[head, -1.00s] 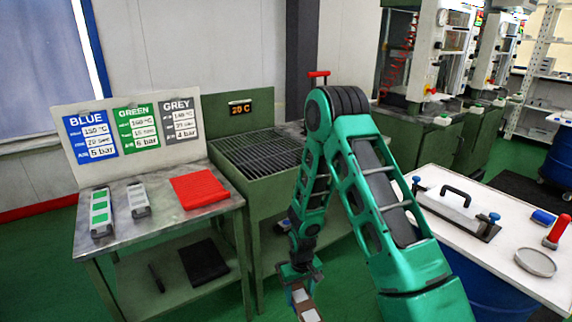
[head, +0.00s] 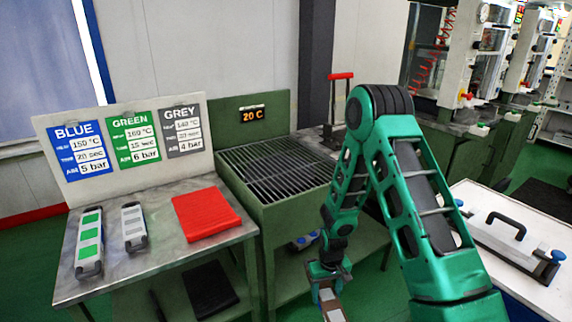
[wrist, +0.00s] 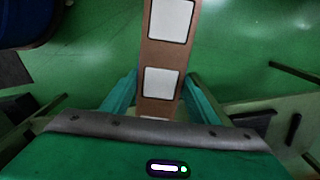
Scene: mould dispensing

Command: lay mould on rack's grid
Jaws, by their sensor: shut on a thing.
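My gripper (head: 328,270) is shut on a mould (head: 330,300), a long bar with white square faces set in a brown body. In the wrist view the mould (wrist: 161,55) runs up between the two green fingers (wrist: 158,92), with green floor behind it. In the head view the mould hangs low in front of the rack and is cut off by the bottom edge. The rack (head: 283,215) is a green stand whose top is a dark metal grid (head: 275,165). The grid is bare, and my gripper is below and right of it.
The left table (head: 165,225) carries a green-marked mould (head: 89,243), a grey mould (head: 134,227) and a red pad (head: 207,213). A board (head: 125,140) lists settings. A display (head: 253,115) reads 20 C. A white table (head: 515,275) with a handled plate stands right.

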